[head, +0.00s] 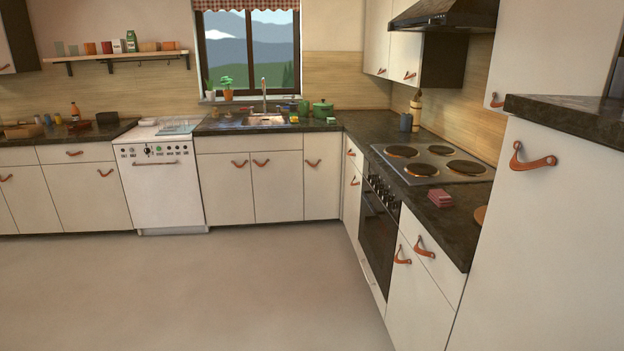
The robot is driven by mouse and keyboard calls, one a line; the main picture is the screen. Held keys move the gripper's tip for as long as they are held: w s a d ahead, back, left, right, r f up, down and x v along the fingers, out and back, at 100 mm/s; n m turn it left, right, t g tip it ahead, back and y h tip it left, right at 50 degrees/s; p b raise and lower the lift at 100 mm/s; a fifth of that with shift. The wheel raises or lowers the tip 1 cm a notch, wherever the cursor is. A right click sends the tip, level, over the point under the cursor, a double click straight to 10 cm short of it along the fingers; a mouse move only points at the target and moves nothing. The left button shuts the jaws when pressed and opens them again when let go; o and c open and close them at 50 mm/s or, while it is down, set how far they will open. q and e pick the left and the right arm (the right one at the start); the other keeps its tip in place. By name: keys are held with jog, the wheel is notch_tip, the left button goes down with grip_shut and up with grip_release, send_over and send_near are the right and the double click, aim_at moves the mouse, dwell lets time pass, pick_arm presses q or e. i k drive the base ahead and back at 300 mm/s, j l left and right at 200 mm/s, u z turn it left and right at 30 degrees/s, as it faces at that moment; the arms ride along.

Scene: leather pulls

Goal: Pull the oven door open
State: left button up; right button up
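The oven (378,230) is built into the right-hand row of cabinets, under the hob (432,165). Its dark glass door looks shut and is seen at a steep angle. A row of dark knobs (381,195) runs along its top front. I cannot clearly make out the door's handle at this angle. Neither of my grippers is in view.
Cabinets with leather pulls (402,255) stand just nearer than the oven. A tall white cabinet (530,240) fills the right foreground. A white dishwasher (162,180) stands at the back wall. The floor (200,290) before the oven is clear.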

aim_at(381, 268)
jog(key=i+z, duration=0.1)
jog(key=i, duration=0.45)
jog(key=i+j+z, duration=0.15)
jog(key=i, duration=0.45)
jog(key=i+j+z, duration=0.1)
jog(key=i, duration=0.45)
